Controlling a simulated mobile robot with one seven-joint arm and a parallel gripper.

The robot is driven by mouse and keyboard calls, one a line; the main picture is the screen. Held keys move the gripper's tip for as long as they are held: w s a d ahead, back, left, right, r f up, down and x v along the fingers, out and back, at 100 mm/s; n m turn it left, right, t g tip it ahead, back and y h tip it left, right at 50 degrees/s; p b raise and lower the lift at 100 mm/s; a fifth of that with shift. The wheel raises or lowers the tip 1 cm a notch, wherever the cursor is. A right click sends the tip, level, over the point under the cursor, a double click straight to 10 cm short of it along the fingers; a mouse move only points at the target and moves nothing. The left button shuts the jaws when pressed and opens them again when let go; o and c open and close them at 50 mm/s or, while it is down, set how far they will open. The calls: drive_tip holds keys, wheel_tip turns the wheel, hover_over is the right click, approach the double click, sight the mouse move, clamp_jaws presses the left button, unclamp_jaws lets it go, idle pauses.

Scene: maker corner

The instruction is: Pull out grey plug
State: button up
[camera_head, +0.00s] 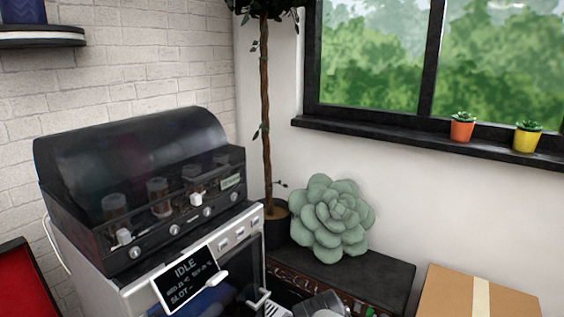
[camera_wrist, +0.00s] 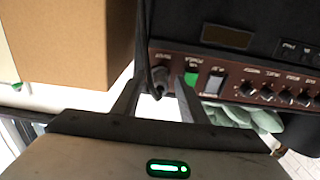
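The grey plug (camera_wrist: 159,79) shows in the wrist view as a dark grey plug with a black cable, at the end of the amplifier's brown control panel (camera_wrist: 232,83). My gripper (camera_wrist: 155,92) is open, with one finger on each side of the plug. Gaps seem to remain between plug and fingers; contact is hard to judge. In the head view, the black amplifier (camera_head: 365,275) stands below the succulent. The plug cannot be made out there.
A cardboard box (camera_head: 480,292) stands close beside the amplifier; it also fills the upper left of the wrist view (camera_wrist: 70,40). A green switch (camera_wrist: 190,78) and several knobs line the panel. A large succulent (camera_head: 333,218) sits on the amplifier. A black-hooded machine (camera_head: 135,150) stands left.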

clamp_jaws()
drive_tip(key=p+v, duration=0.1)
drive_tip(key=v, duration=0.5)
drive_tip(key=shift+p, duration=0.35)
idle(0.9)
idle(0.5)
